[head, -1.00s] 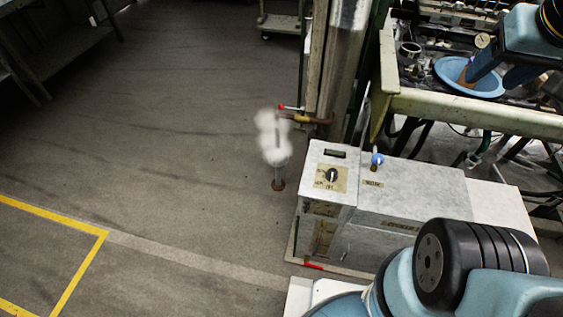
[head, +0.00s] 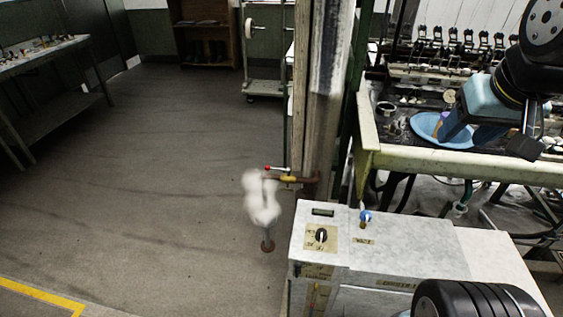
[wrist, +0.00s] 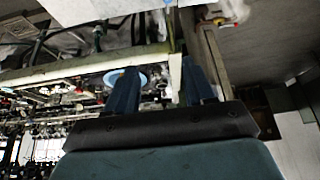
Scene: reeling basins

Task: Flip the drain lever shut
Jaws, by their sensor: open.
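The drain lever (head: 277,168) appears to be the thin red-tipped handle on a brass-coloured valve on the rusty pipe beside the post. It lies about level and points left. White steam (head: 262,200) comes out below it, above a short floor pipe (head: 268,246). In the wrist view a small red part by white steam shows at the top right, likely the same lever (wrist: 221,20). My gripper (head: 462,138) is open and empty over the bench, well right of the lever. Its two dark blue fingers (wrist: 160,70) stand apart in the wrist view.
A grey control box (head: 400,245) with a black dial and a blue knob (head: 365,216) stands right of the steam. A tall post (head: 325,100) stands between lever and bench (head: 368,130). A blue basin (head: 425,124) is under my gripper.

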